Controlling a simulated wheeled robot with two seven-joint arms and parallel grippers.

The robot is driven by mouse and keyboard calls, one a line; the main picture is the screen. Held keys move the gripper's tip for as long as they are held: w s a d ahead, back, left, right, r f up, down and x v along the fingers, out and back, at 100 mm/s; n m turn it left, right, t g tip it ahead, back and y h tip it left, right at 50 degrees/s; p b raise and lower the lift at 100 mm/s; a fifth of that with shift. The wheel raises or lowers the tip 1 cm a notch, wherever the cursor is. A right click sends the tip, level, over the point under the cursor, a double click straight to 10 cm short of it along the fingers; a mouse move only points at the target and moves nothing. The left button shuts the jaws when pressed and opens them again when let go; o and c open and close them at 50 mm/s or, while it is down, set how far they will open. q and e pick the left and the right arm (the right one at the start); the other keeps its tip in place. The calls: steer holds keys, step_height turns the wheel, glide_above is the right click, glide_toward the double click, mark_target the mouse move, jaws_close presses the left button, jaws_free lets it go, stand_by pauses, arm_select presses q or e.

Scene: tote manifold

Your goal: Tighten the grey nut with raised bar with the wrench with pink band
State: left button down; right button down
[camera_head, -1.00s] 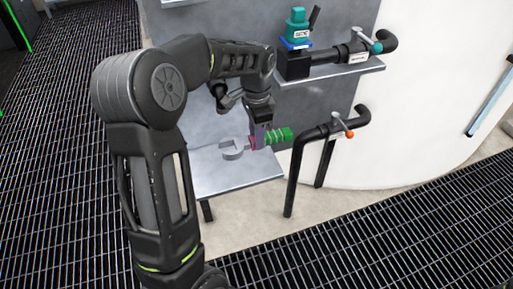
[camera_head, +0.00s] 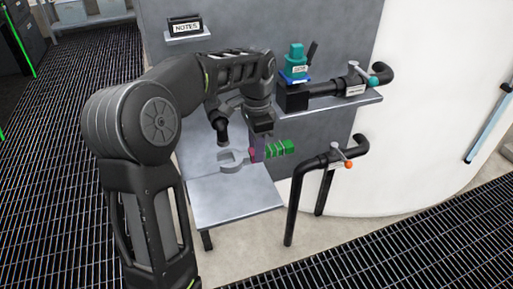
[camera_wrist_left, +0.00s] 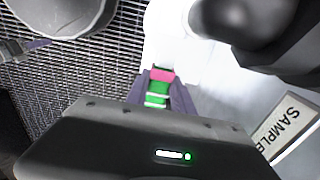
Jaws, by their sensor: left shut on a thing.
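The wrench has a grey open-ended head (camera_head: 232,160), a pink band (camera_head: 252,155) and a green ribbed handle (camera_head: 280,148). My left gripper (camera_head: 262,150) is shut on it near the band. The wrench lies roughly level above the lower shelf, head to the left and handle to the right. In the left wrist view, the pink band (camera_wrist_left: 161,76) and green handle (camera_wrist_left: 156,98) show between the fingers (camera_wrist_left: 160,92). I cannot make out the grey nut with raised bar. My right gripper is not in view.
The lower metal shelf (camera_head: 235,205) is bare in front. A black pipe (camera_head: 298,190) with an orange-tipped lever (camera_head: 348,163) stands to its right. An upper shelf (camera_head: 340,103) carries a teal-topped device (camera_head: 296,60) and another pipe with a teal-tipped lever (camera_head: 373,81).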

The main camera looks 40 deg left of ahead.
arm_select(q)
steer(key=d+f+n+p, duration=0.3)
steer(key=d+p, duration=0.4)
steer(key=d, duration=0.1)
steer(key=d+f+n+p, duration=0.4)
steer(key=d+p, duration=0.4)
steer(key=d, duration=0.1)
steer(key=shift+d+f, duration=0.2)
steer(key=shift+d, duration=0.05)
steer(key=shift+w, duration=0.1)
